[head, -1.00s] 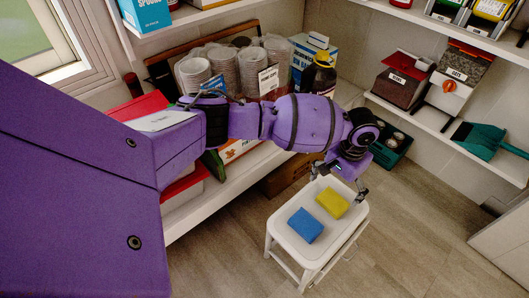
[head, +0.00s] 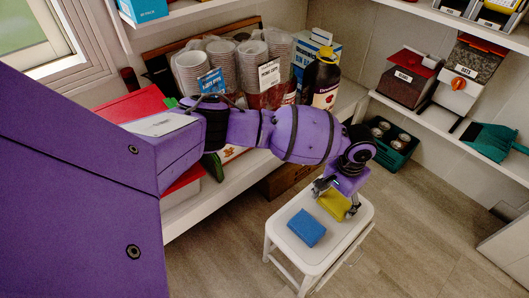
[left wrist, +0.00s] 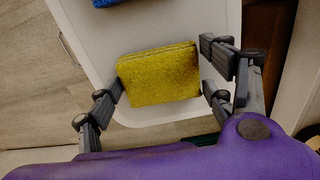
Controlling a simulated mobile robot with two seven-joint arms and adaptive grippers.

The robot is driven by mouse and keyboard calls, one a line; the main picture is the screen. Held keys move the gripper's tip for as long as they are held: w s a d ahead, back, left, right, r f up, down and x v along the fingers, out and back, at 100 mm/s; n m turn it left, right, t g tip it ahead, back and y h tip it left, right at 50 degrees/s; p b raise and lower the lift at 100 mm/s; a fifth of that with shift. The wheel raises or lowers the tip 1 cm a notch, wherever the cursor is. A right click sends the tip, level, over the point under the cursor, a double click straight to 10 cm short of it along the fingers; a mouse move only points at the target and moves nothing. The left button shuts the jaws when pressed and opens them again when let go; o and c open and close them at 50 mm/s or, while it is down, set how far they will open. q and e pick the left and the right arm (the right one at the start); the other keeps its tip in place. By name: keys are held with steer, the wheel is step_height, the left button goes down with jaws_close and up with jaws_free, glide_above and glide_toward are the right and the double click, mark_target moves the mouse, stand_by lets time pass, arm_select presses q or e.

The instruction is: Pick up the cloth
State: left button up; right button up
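The yellow folded cloth (head: 331,206) lies on the white stool (head: 283,246) near its far end. In the left wrist view the cloth (left wrist: 158,74) lies between the spread fingers of my left gripper (left wrist: 160,88). The left finger is at or very near the cloth's left edge; a small gap shows at the right. In the head view my left gripper (head: 337,198) is low over the cloth and partly hides it. It is open. A blue folded cloth (head: 306,228) lies on the stool nearer the camera. My right gripper is not in view.
Floor to the stool's right is clear.

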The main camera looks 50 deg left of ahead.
mark_target(336, 202)
arm_select(q)
steer(key=shift+w, duration=0.1)
steer(key=c, duration=0.4)
steer(key=shift+r, duration=0.45)
step_height(336, 202, up, 2)
steer(key=shift+r+p, duration=0.1)
steer(key=shift+p, duration=0.6)
steer(key=s+r+p, duration=0.3)
steer(key=s, duration=0.1)
steer(key=s+d+r+p, duration=0.1)
steer(key=s+r+p, duration=0.2)
steer(key=s, duration=0.2)
steer(key=s+d+r+p, duration=0.1)
steer(key=s+r+p, duration=0.2)
steer(key=s+r, duration=0.1)
steer(key=shift+s+d+p, duration=0.2)
steer(key=shift+s+p, duration=0.1)
steer(key=shift+s, duration=0.15)
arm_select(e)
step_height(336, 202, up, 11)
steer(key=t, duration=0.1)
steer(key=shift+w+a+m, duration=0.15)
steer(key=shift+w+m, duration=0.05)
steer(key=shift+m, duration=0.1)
